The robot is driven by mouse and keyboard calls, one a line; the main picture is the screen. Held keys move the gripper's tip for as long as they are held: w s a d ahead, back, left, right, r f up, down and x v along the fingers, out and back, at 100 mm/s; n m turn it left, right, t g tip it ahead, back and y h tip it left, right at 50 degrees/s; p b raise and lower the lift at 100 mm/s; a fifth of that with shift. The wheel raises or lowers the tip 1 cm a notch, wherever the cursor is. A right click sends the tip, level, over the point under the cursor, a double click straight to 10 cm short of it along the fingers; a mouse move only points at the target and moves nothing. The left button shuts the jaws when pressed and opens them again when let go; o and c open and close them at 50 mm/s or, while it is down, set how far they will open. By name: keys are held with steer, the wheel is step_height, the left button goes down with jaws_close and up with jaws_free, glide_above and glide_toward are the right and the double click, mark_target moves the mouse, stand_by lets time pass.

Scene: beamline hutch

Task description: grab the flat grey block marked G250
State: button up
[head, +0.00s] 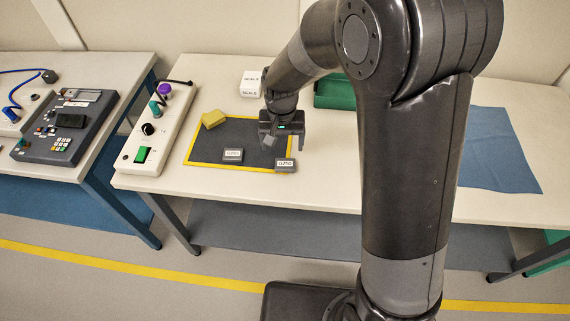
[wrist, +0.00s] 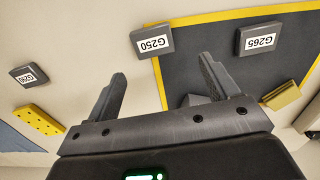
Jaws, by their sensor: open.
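The flat grey block marked G250 (head: 285,164) lies at the front right corner of the dark yellow-edged mat (head: 203,150), across its border. In the wrist view the G250 block (wrist: 153,40) lies beyond my fingertips, roughly in line with the gap between them, its white label readable. My gripper (head: 284,142) is open and empty above the mat, behind the block in the head view and apart from it. Its two spread fingers also show in the wrist view (wrist: 163,72).
A similar grey block marked G265 (wrist: 258,39) lies on the mat left of G250 in the head view (head: 233,155). Another labelled grey block (wrist: 28,75) and a yellow holed piece (wrist: 40,119) lie off the mat. A yellow block (head: 213,119) lies at the mat's back left.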

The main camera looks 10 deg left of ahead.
mark_target(285, 160)
steer(key=f, duration=0.6)
steer(key=shift+w+d+f, duration=0.1)
steer(key=shift+d+f, duration=0.3)
steer(key=shift+c, duration=0.6)
steer(key=c, duration=1)
steer(key=shift+r, duration=0.1)
